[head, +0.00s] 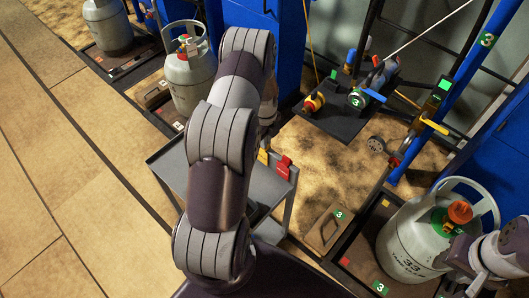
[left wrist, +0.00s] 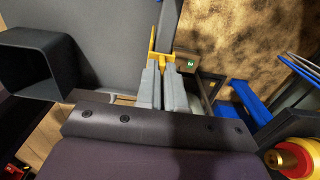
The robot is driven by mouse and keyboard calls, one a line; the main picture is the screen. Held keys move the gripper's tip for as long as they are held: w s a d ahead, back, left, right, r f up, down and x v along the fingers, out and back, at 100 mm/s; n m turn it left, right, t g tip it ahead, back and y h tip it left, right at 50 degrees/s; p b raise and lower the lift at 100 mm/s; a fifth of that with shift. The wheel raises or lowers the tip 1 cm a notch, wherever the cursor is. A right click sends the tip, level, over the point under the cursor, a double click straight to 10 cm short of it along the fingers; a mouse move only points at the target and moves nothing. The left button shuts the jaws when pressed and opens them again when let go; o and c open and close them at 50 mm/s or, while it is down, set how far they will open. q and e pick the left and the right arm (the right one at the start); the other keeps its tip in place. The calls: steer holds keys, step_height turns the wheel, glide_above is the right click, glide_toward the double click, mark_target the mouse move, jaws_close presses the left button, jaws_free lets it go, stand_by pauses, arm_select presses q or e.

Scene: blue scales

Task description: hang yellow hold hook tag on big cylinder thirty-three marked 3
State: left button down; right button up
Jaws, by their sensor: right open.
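Big cylinder 33 (head: 408,247), pale grey with a green collar and orange valve cap, stands upright at the lower right of the head view. The yellow hold hook tag (head: 263,156) shows at the edge of a grey cart, beside a red tag (head: 283,167). In the left wrist view the yellow tag (left wrist: 154,42) is at the tips of my left gripper (left wrist: 160,66), whose fingers are close together on it. In the head view my arm mostly hides that gripper. My right gripper (head: 458,260) is open beside cylinder 33; its fingers are hard to make out.
The grey cart (head: 172,160) stands under my left arm. Two other grey cylinders (head: 190,80) (head: 108,27) stand at the upper left. A valve assembly (head: 350,98) and a blue post (head: 462,75) marked 3 are behind. The tiled floor (head: 70,190) at left is clear.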

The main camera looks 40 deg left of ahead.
arm_select(q)
steer(key=shift+r+p, duration=1.75)
steer(key=shift+r, duration=0.3)
steer(key=shift+d, duration=0.1)
